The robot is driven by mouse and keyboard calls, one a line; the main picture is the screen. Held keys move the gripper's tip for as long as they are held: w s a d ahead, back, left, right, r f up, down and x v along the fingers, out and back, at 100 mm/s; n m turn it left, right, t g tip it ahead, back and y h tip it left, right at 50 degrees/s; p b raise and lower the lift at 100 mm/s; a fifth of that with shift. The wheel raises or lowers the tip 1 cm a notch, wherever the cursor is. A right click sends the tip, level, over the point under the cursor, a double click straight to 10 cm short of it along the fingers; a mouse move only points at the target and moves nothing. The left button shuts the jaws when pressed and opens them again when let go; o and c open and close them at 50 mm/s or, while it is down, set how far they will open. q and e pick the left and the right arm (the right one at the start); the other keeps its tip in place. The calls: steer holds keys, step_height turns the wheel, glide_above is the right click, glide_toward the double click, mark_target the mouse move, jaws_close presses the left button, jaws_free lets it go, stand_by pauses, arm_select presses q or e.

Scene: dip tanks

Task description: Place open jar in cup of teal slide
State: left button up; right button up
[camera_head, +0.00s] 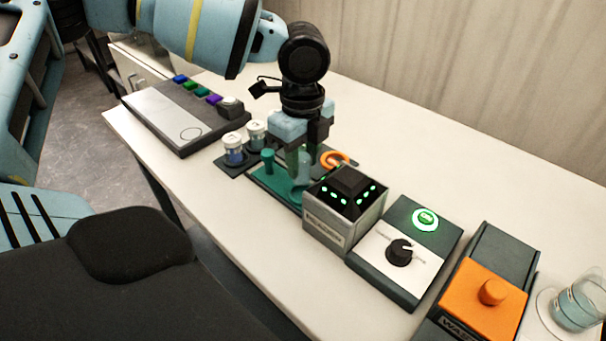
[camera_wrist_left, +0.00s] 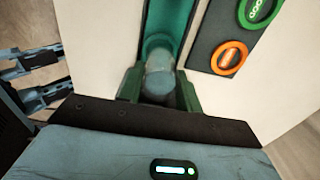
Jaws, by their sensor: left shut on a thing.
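My left gripper (camera_head: 300,160) points down over the teal slide (camera_head: 262,179), behind the grey box. It is shut on the open jar (camera_head: 303,168), a pale, see-through vessel mostly hidden by the fingers and the box. In the left wrist view the jar (camera_wrist_left: 158,72) sits between the two green-tinted fingers (camera_wrist_left: 158,92), at the near end of the teal slide's channel (camera_wrist_left: 167,22). The slide has an upright teal knob (camera_head: 268,158).
A grey box with green lights (camera_head: 345,210) stands close in front of the gripper. Two white-capped jars (camera_head: 233,149) stand left of the slide. An orange ring (camera_head: 335,158) lies behind. A knob panel (camera_head: 405,250), orange-topped unit (camera_head: 485,300) and glass vessel (camera_head: 578,305) stand right.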

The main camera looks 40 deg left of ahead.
mark_target(303, 175)
arm_select(q)
steer(key=shift+f, duration=2)
steer(key=shift+f, duration=0.2)
steer(key=o, duration=1.1)
steer(key=shift+r, duration=0.1)
step_height(303, 175, up, 12)
steer(key=shift+r+p, duration=0.1)
steer(key=shift+p, duration=0.2)
